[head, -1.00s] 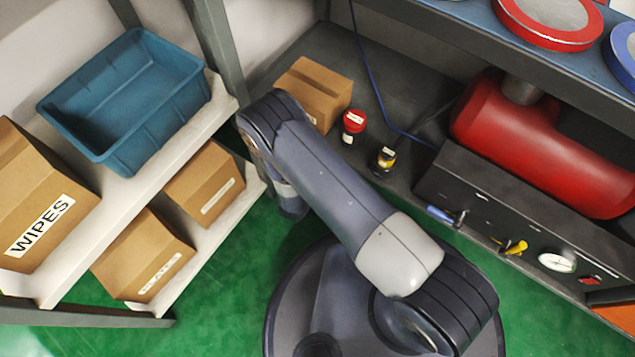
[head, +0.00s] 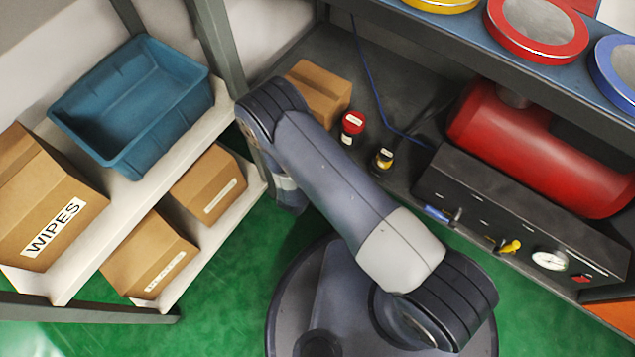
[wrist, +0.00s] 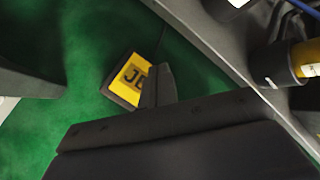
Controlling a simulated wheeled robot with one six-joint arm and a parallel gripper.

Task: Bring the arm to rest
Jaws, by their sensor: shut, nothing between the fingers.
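My arm (head: 335,190) reaches from its round base toward the upper left in the head view, folded above the base. My gripper is hidden behind the arm there. In the wrist view, the dark gripper (wrist: 158,86) shows its fingers closed together, with nothing held. They point over the green floor, and a yellow-and-black lettered item (wrist: 131,80) shows behind their tips.
A blue bin (head: 135,105) and cardboard boxes (head: 55,220) fill the left shelves. A red-capped jar (head: 352,124), a small dark bottle (head: 384,158) and a red tank (head: 540,150) stand right of my arm. Coloured round items (head: 537,28) lie on the upper shelf.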

